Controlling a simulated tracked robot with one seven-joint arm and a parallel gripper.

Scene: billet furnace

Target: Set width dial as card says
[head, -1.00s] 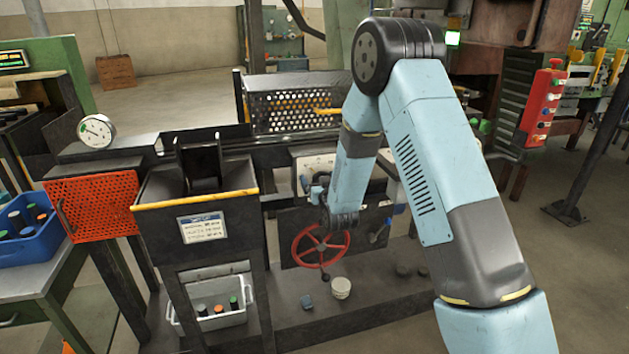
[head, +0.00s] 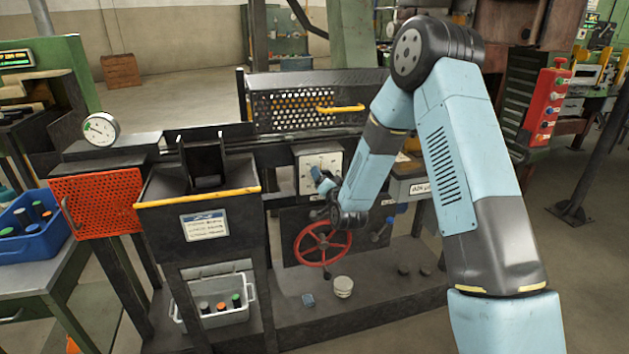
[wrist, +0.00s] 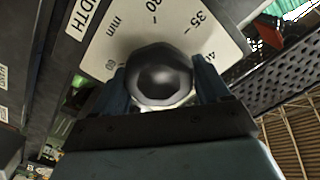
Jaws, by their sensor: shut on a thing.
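The width dial (head: 326,162) is a pale plate on the front of the machine. In the wrist view its scale plate (wrist: 130,32) shows part of the word WIDTH, "mm" and the numbers 30 and 35. My gripper (head: 322,182) is at the dial plate. In the wrist view my gripper (wrist: 160,84) has its blue fingers on both sides of the dark round knob (wrist: 158,66), shut on it. The knob hides the middle of the plate, and I cannot see its pointer. A white card with a blue head (head: 205,226) hangs on the hopper front; its lines are too small to read.
A red handwheel (head: 322,244) sits just below the dial, close to my wrist. A perforated guard (head: 300,100) with a yellow handle stands above. A round gauge (head: 101,129) and an orange mesh panel (head: 98,203) are at left. A red button box (head: 547,103) is at right.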

